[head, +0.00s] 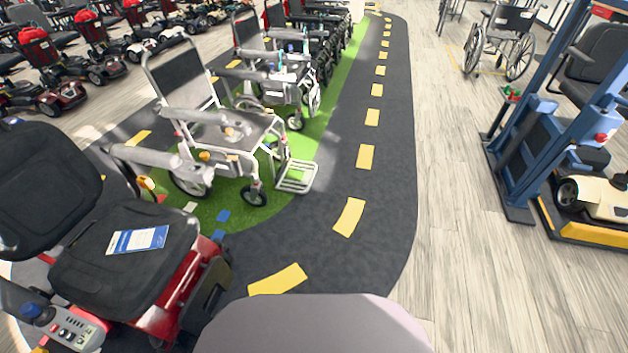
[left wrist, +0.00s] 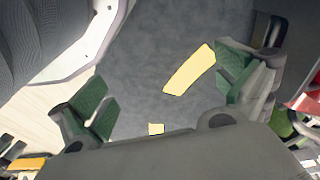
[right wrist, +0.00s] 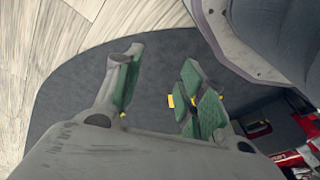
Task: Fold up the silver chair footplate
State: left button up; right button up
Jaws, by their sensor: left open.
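The silver wheelchair (head: 212,115) stands on the green patch left of centre in the head view. Its slatted silver footplate (head: 296,177) sticks out flat at the front, low over the edge of the green, beside the front caster. My grippers do not show in the head view. In the right wrist view my right gripper (right wrist: 160,88) is open and empty over the dark track. Neither wrist view shows the footplate.
A red mobility scooter with a black seat (head: 120,260) stands at the near left. More wheelchairs (head: 300,40) line the green patch behind the silver one. A blue lift frame (head: 550,130) stands at the right. The dark track with yellow dashes (head: 385,150) is clear.

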pick_arm(q)
jog(key=shift+c, duration=0.3)
